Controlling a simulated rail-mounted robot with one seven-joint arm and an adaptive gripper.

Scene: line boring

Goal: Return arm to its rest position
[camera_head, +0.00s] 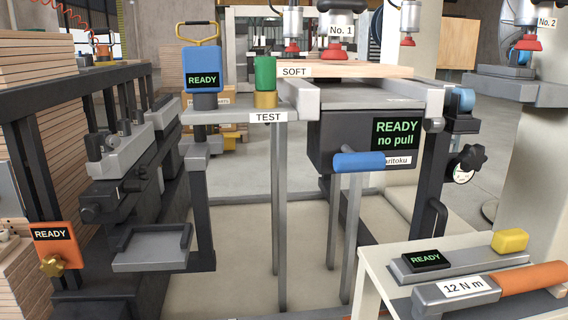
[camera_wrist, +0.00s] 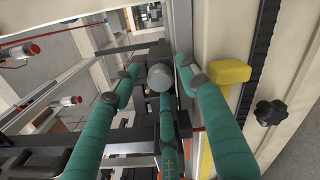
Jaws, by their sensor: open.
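My gripper (camera_wrist: 157,72) shows only in the wrist view. Its teal, ribbed fingers with dark grey tips are spread apart, and nothing is held between them. A grey round-ended part (camera_wrist: 160,78) appears between the fingertips; I cannot tell how far beyond them it is. My arm and gripper are not visible in the head view.
In the wrist view, a yellow block (camera_wrist: 229,72) and a black knob (camera_wrist: 270,112) lie right of the fingers. The head view shows a grey machine with a blue handle (camera_head: 359,162), a TEST shelf (camera_head: 235,115), a front-right bench (camera_head: 382,268) and stacked boards (camera_head: 40,62).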

